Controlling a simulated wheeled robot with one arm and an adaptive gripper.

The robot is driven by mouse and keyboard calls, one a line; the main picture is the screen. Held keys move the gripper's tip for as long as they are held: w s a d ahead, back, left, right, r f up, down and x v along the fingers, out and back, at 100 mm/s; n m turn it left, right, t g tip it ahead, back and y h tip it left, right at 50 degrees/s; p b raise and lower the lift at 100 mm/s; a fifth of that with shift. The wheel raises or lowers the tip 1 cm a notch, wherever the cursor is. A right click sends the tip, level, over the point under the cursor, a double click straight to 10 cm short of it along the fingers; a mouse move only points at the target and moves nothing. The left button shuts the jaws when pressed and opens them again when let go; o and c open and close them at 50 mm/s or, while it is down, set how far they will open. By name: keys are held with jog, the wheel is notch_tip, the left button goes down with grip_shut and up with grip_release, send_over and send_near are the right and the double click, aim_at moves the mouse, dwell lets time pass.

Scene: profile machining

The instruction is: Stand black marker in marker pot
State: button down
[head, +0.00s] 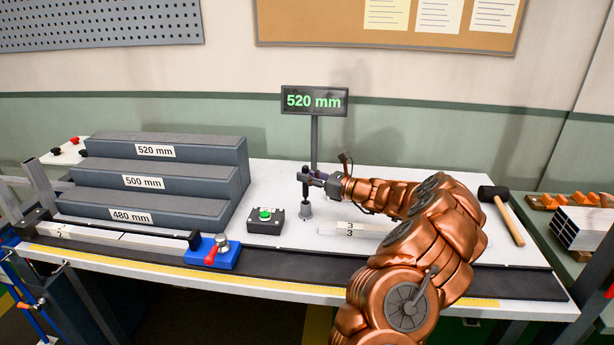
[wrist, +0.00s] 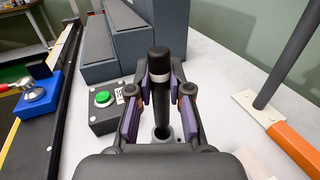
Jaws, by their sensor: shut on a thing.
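The black marker (wrist: 159,62) is upright between the fingers of my gripper (wrist: 160,98), which is shut on it. A light band shows below its dark upper end. In the head view, the marker (head: 305,174) stands in my gripper (head: 312,178) directly above the small grey marker pot (head: 306,211). Its lower end reaches down to the pot's mouth. I cannot tell how far inside it is. In the wrist view, the pot (wrist: 163,134) shows at the marker's lower end, partly hidden by my gripper.
A green-button box (head: 265,219) stands just left of the pot. The grey stepped block (head: 240,170) is farther left. The 520 mm sign's post (head: 315,145) rises behind the pot. A blue clamp (head: 212,252) sits at the front; a mallet (head: 505,215) lies right.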

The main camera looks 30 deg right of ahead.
aim_at(307, 190)
jog(key=shift+f+b, duration=0.95)
jog(key=shift+f, duration=1.45)
dwell(1.7)
dwell(0.5)
jog(key=c, duration=1)
grip_release()
jog(key=shift+s, duration=0.1)
jog(key=v, duration=1.2)
jog(key=shift+f, duration=0.1)
